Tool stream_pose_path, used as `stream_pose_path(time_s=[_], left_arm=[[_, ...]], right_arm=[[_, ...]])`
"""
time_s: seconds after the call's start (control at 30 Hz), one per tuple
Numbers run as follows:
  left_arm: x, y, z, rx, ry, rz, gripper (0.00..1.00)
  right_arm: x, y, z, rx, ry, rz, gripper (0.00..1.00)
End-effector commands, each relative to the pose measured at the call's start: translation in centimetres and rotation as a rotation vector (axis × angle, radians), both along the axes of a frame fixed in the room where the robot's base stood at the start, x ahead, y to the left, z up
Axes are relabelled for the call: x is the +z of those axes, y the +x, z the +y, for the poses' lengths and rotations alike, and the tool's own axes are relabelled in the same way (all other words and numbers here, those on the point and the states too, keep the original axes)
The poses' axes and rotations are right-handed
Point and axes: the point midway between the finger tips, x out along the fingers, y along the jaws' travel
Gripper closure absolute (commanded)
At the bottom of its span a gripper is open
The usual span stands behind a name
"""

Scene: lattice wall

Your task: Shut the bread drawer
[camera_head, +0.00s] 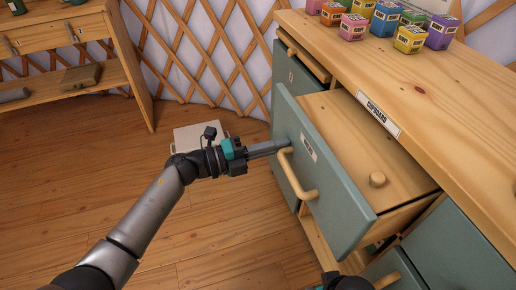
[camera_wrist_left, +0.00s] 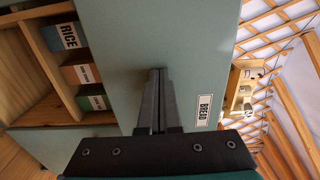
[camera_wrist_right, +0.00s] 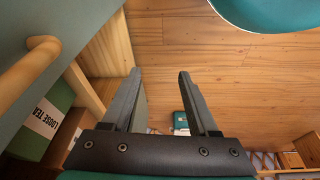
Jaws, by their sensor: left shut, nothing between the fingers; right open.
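The bread drawer (camera_head: 330,185) stands pulled out from the cupboard (camera_head: 455,85), with a grey-green front, a light wooden handle (camera_head: 294,178) and a small label. In the left wrist view its front (camera_wrist_left: 195,60) carries a label reading BREAD. A wooden lid with a round knob (camera_head: 377,179) shows inside it. My left gripper (camera_head: 287,144) is shut and empty, its tips at the drawer front near the upper end of the handle; whether they touch cannot be told. My right gripper (camera_wrist_right: 157,75) is open and empty, low by the cupboard; its fingers are out of the head view.
Several coloured boxes (camera_head: 410,38) stand on the cupboard top. Below the bread drawer, shelves hold boxes, one labelled RICE (camera_wrist_left: 67,37). A white box (camera_head: 200,136) lies on the floor beyond my left arm. A wooden side table (camera_head: 60,60) stands at the back left. The floor (camera_head: 60,190) at left is clear.

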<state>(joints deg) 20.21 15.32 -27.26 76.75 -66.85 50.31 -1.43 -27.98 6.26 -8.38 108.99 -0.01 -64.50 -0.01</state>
Motion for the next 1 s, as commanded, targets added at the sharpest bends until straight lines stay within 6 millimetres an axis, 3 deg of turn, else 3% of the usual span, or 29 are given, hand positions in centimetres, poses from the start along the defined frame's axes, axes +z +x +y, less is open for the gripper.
stream_pose_path(time_s=[0.2,0.5,0.7,1.0], left_arm=[[-0.2,1.9,-6.1,-0.002,-0.002,-0.002,1.0],[-0.3,3.7,-11.5,-0.001,0.0,-0.001,1.0],[-0.2,4.3,-13.4,0.0,0.0,-0.001,1.0],[0.0,4.6,-14.2,0.001,-0.001,-0.001,1.0]], right_arm=[[2.0,0.8,0.3,-0.002,0.008,-0.034,0.4],[5.8,1.4,0.3,-0.003,0.014,-0.088,0.4],[7.5,1.4,0.3,-0.004,0.018,-0.109,0.4],[8.2,1.4,0.3,-0.004,0.018,-0.118,0.4]])
